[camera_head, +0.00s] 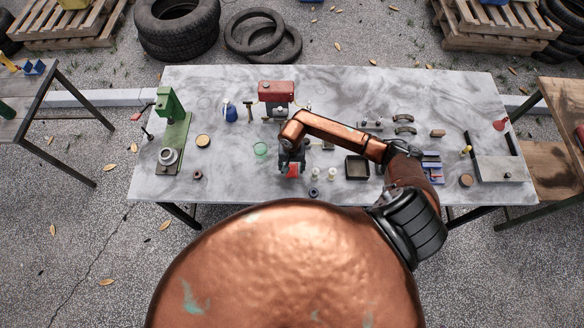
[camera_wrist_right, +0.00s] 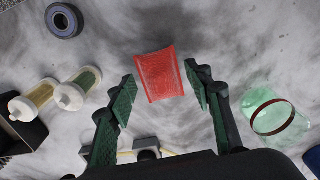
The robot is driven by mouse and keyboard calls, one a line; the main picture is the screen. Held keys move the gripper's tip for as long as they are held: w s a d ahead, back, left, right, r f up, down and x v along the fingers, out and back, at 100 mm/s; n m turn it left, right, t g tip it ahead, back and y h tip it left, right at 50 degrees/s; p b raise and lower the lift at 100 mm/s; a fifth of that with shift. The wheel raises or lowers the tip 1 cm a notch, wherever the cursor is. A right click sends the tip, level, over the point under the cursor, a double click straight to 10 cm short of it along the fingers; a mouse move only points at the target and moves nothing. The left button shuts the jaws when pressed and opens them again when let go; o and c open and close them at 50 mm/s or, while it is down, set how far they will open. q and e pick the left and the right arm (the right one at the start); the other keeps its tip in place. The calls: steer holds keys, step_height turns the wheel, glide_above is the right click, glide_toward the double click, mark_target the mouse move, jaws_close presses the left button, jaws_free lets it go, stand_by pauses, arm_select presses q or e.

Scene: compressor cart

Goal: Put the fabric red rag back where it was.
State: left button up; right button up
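The red rag (camera_head: 292,170) is a small red fabric piece under my right gripper at the middle front of the grey table. In the right wrist view the rag (camera_wrist_right: 160,75) lies between the two green-padded fingertips, with a thin gap seen on each side. My right gripper (camera_head: 291,162) points down over it; in the wrist view its fingers (camera_wrist_right: 160,80) are apart. Whether the rag rests on the table or is slightly above it is hard to tell. My left gripper is not in view.
Near the gripper are two small white-capped jars (camera_head: 324,174), a dark ring (camera_head: 313,191), a black tray (camera_head: 357,167) and a green glass (camera_head: 261,149). A red machine (camera_head: 277,92) stands behind, a green press (camera_head: 172,130) at left.

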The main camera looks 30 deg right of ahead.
mark_target(292, 170)
steer(key=shift+r, duration=0.1)
steer(key=shift+r, duration=0.25)
step_height(292, 170, up, 12)
steer(key=b, duration=0.2)
steer(key=shift+f, duration=0.2)
